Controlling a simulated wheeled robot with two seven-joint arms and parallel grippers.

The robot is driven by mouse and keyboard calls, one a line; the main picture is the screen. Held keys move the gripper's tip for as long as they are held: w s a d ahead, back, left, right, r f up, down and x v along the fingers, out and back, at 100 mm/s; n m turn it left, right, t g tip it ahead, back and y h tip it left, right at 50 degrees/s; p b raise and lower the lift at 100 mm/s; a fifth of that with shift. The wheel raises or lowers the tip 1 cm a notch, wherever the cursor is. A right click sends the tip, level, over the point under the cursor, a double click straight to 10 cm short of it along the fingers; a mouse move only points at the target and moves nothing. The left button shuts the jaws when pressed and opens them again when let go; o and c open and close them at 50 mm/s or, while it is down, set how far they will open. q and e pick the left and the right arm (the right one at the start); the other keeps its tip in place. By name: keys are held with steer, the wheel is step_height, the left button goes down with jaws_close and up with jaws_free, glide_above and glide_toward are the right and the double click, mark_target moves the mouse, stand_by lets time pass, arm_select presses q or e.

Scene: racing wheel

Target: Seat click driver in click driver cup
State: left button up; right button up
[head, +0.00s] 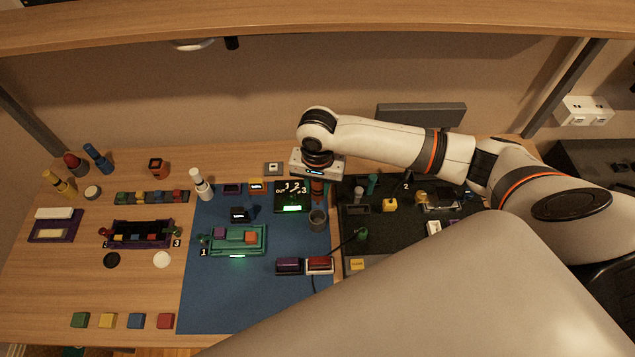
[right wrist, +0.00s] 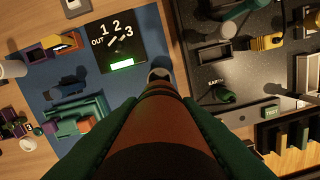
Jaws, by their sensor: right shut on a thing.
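My right gripper (head: 317,186) is over the back right part of the blue mat, with its fingers shut on an orange-brown driver (head: 317,190). In the right wrist view the driver (right wrist: 160,125) fills the lower middle, between the green fingers of the gripper (right wrist: 160,130). It points away from the camera. A grey cup (head: 318,220) stands upright on the mat just in front of the gripper in the head view. In the right wrist view a grey round shape shows at the driver's far end; I cannot tell whether they touch. My left gripper is out of view.
A black display panel (head: 292,196) marked 1, 2, 3 is left of the gripper. A green fixture (head: 236,240) and dark red and purple blocks (head: 289,265) are on the blue mat (head: 225,310). A dark tray (head: 385,240) with small parts lies right.

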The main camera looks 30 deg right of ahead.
mark_target(317, 198)
steer(key=shift+a+f+b, duration=0.15)
steer(key=shift+f+b, duration=0.15)
steer(key=shift+f, duration=0.5)
steer(key=shift+f+b, duration=0.7)
steer(key=shift+f, duration=1.35)
steer(key=shift+p, duration=0.65)
steer(key=shift+p, duration=0.45)
steer(key=shift+f+b, duration=1.1)
steer(key=shift+f, duration=2)
steer(key=o, duration=1.2)
steer(key=shift+c, duration=0.2)
